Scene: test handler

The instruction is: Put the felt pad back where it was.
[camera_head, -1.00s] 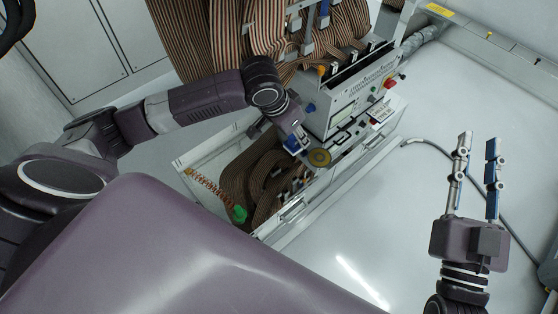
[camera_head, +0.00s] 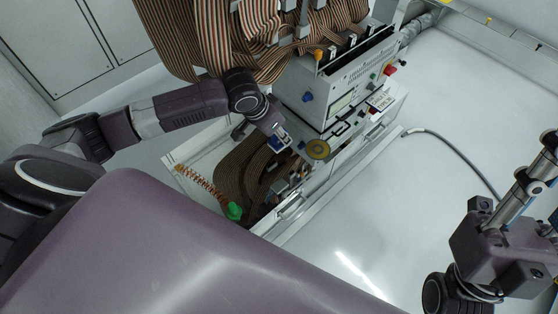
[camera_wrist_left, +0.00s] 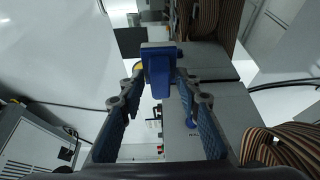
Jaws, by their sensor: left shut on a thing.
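My left gripper (camera_wrist_left: 160,85) is shut on a blue block (camera_wrist_left: 160,68) with a narrower part pointing toward the camera. In the head view the same gripper (camera_head: 281,141) is over the front edge of the machine's open drawer. I cannot tell whether the blue block is the felt pad. A round olive-yellow disc (camera_head: 318,150) with a dark centre lies beside the gripper, at the front of the machine, apart from the fingers. My right gripper (camera_head: 543,180) is partly cut off at the right edge; its fingers are apart with nothing seen between them.
The test handler (camera_head: 325,90) has red and blue knobs and striped ribbon cables (camera_head: 200,35) behind it. The open drawer (camera_head: 290,208) holds coiled brown cable, an orange coiled lead (camera_head: 203,187) and a green plug (camera_head: 234,211).

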